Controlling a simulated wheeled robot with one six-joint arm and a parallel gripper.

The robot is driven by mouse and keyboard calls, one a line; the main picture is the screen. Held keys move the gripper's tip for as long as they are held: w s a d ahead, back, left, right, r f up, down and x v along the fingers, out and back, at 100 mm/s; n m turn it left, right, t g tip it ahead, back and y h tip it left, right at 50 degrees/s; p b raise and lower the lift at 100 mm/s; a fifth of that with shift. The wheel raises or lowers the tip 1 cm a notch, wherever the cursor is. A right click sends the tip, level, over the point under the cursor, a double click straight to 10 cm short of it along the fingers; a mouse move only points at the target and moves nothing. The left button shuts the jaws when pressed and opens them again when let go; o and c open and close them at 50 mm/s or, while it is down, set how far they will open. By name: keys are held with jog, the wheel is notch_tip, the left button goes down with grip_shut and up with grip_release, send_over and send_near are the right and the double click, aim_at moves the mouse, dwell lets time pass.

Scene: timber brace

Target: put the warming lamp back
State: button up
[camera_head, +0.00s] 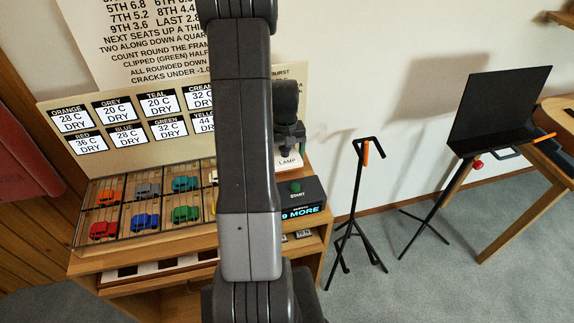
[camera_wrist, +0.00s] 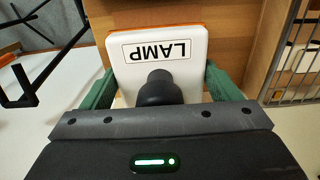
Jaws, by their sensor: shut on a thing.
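In the wrist view my gripper (camera_wrist: 160,84) has its green fingers on either side of a white block marked LAMP (camera_wrist: 164,50), with an orange edge at its far side. A black rounded stem (camera_wrist: 158,88) stands in front of the block, between the fingers. I take block and stem to be the warming lamp, held in my gripper. Whether it rests on the wooden bench or hangs just above it I cannot tell. In the head view the LAMP label (camera_head: 289,162) shows at the bench's right end, below my dark wrist; my arm hides much of this.
A wire rack (camera_head: 150,197) of small coloured cars lies left of my arm, below temperature cards. A black box (camera_head: 298,202) with a green START button sits beside the label. A black stand (camera_head: 357,205) and a music stand (camera_head: 498,110) are on the floor to the right.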

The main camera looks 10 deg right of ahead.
jog(key=shift+f, duration=2.4)
jog(key=shift+f, duration=0.2)
jog(key=o, duration=1.1)
notch_tip(320, 180, up, 12)
jog(key=shift+r, duration=0.2)
jog(key=shift+f, duration=0.15)
notch_tip(320, 180, down, 12)
jog(key=shift+r, duration=1.4)
